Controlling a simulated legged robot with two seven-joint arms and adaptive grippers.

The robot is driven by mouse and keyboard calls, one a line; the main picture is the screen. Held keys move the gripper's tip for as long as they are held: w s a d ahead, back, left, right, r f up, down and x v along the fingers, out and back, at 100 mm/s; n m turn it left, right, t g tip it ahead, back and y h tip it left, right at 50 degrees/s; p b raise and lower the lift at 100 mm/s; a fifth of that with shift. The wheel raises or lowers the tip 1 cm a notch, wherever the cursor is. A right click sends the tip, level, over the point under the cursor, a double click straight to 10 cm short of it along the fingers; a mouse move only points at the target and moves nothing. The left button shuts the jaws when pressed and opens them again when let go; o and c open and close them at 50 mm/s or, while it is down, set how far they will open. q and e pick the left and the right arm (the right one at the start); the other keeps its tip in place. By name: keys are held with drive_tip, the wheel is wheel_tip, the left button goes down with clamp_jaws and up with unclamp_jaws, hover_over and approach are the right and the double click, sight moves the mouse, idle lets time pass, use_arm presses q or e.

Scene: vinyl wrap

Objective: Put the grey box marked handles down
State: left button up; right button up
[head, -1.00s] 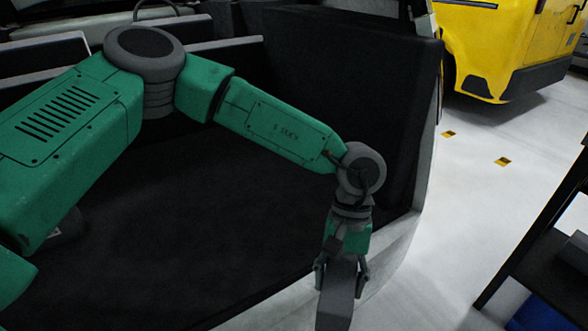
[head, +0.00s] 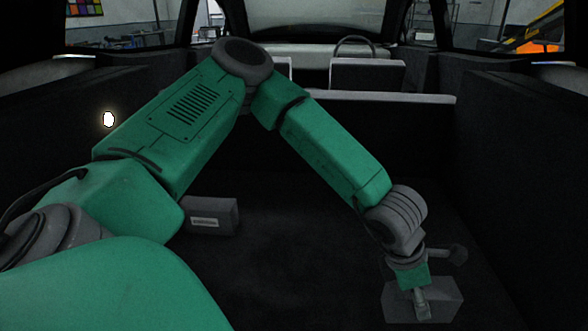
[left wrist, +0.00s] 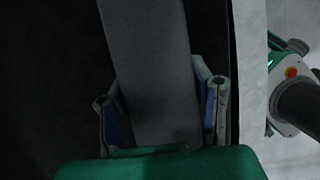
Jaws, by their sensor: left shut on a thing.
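My left gripper (head: 420,300) reaches down at the lower right of the head view, inside the dark cargo bed (head: 300,265). It is shut on a grey box (head: 448,304), partly hidden by the gripper. The left wrist view shows the held box (left wrist: 150,60) as a long grey slab between the two fingers of the left gripper (left wrist: 162,105). I cannot read any marking on it. I cannot tell whether the box touches the bed floor. My right gripper is in no view.
Another grey box (head: 222,217) with a pale label stands in the bed, partly behind my arm; its label is too small to read. Dark side walls (head: 510,150) and a pale-topped front partition (head: 390,97) enclose the bed. The floor between the boxes is clear.

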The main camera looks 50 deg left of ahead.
use_arm(q)
drive_tip(key=w+a+r+n+g+y+p, duration=0.35)
drive_tip(key=a+n+y, duration=0.5)
drive_tip(key=n, duration=1.35)
drive_tip(key=shift+t+h, duration=0.65)
drive_tip(key=shift+h, duration=0.1)
drive_tip(key=b+x, duration=0.1)
drive_tip(key=x, duration=0.1)
drive_tip(key=d+b+x, duration=0.1)
drive_tip(key=x, duration=0.2)
drive_tip(key=b+x, duration=0.1)
drive_tip(key=x, duration=0.2)
drive_tip(key=shift+s+d+f, duration=0.1)
drive_tip(key=shift+d+f, duration=0.05)
drive_tip(key=shift+f, duration=0.75)
clamp_jaws()
drive_tip(key=o, duration=1.5)
unclamp_jaws()
drive_tip(key=shift+r, duration=0.1)
drive_tip(key=p+v, duration=0.2)
drive_tip(key=v, duration=1)
